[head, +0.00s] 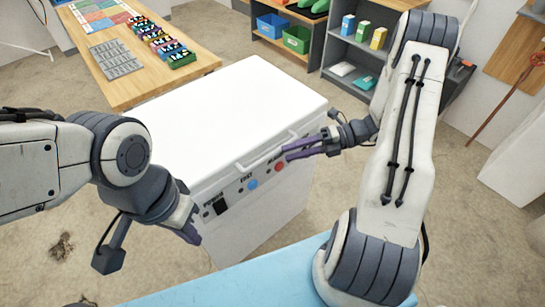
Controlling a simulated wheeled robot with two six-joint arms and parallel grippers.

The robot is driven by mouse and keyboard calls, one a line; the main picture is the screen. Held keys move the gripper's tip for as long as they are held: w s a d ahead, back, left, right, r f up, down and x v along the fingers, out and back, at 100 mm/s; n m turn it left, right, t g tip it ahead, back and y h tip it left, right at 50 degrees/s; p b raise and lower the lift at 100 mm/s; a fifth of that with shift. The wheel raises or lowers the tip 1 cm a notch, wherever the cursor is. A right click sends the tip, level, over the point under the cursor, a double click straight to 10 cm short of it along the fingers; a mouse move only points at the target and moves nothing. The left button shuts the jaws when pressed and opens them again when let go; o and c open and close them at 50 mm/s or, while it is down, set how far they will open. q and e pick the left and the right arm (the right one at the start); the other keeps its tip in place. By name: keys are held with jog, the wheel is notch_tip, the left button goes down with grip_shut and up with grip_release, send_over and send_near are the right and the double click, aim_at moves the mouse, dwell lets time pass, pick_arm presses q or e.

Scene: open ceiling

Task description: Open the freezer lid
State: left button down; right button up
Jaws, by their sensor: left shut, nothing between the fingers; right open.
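A white chest freezer (215,110) stands in front of me with its flat lid down. A white handle bar (265,151) runs along the lid's front edge. Below it the front panel has a blue knob (252,184), a red knob (279,167) and a dark switch. My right gripper (284,154) is open, with purple fingers at the right part of the front edge, near the handle and above the red knob. I cannot tell whether it touches the handle. My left gripper (193,236) is shut and empty, low by the freezer's front left corner.
A wooden table (205,58) with several colourful items and grey trays stands behind the freezer at the left. Grey shelves (345,50) with bins and boxes stand at the back right. A light blue surface (240,280) lies at the bottom. Floor at the right is partly clear.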

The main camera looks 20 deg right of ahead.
aim_at(273, 151)
jog(key=d+f+m+t, duration=0.3)
jog(key=d+m+t, duration=0.1)
jog(key=d+m, duration=0.1)
jog(key=x, duration=1)
jog(key=shift+w+a, duration=0.2)
jog(key=shift+w, duration=0.15)
grip_shut()
dwell(0.7)
